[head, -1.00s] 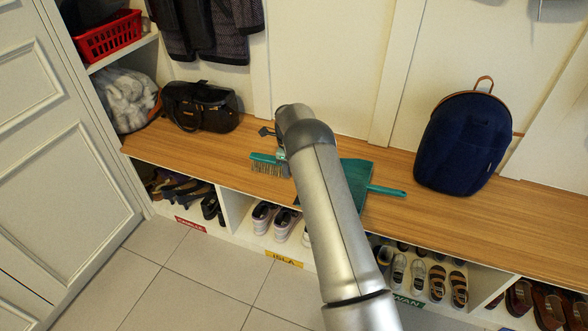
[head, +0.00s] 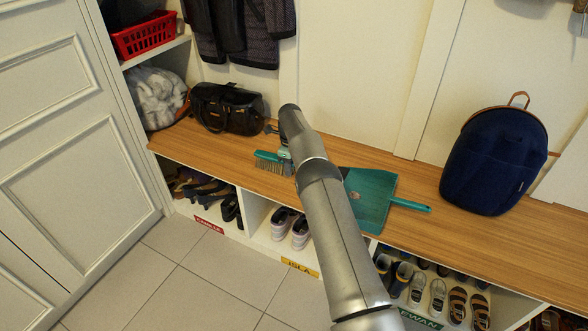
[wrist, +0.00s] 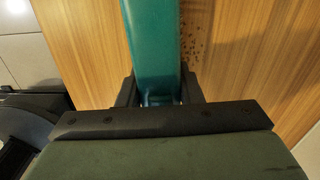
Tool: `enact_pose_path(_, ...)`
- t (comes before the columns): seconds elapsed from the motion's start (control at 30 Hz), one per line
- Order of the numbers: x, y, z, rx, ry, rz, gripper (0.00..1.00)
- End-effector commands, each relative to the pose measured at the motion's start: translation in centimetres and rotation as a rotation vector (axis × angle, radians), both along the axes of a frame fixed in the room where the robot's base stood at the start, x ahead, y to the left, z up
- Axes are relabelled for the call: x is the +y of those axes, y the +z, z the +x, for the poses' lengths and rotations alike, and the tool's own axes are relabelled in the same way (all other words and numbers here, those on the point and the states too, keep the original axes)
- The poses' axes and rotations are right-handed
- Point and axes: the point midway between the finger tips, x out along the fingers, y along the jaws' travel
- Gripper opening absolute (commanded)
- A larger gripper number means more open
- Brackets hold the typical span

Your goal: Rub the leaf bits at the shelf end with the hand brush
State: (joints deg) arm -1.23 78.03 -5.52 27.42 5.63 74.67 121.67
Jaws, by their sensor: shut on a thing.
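The hand brush (head: 268,157), teal with pale bristles pointing down, is over the wooden bench top (head: 322,138) in the head view. My gripper (head: 288,154) is shut on it, partly hidden by my arm. In the wrist view, the black fingers of my gripper (wrist: 158,92) flank the teal brush (wrist: 152,40). The leaf bits (wrist: 194,50) show as small brown specks on the wood just right of the brush there. I cannot pick them out in the head view. Whether the bristles touch the wood is unclear.
A black handbag (head: 228,108) stands on the bench left of the brush. A teal dustpan (head: 371,198) lies to the right, partly behind my arm. A navy backpack (head: 495,160) stands farther right. Shoe cubbies are below; a red basket (head: 146,34) sits on the upper left shelf.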

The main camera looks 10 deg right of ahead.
Motion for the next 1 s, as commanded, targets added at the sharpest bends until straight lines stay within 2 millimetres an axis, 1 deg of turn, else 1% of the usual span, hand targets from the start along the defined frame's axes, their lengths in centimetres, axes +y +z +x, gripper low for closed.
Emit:
enact_pose_path(0.27,-0.3,-0.2,0.6,-0.001,0.001,-0.001,0.08)
enact_pose_path(0.43,-0.5,-0.2,0.7,-0.001,0.003,-0.001,0.08)
enact_pose_path(0.47,-0.6,0.2,0.7,-0.001,0.002,-0.001,0.07)
enact_pose_path(0.5,-0.8,0.6,0.7,0.000,0.001,0.000,0.08)
enact_pose_path(0.57,-1.1,-0.1,0.6,0.003,0.000,-0.001,0.08)
enact_pose_path(1.0,-3.2,-0.2,-0.7,0.005,-0.008,-0.002,0.08)
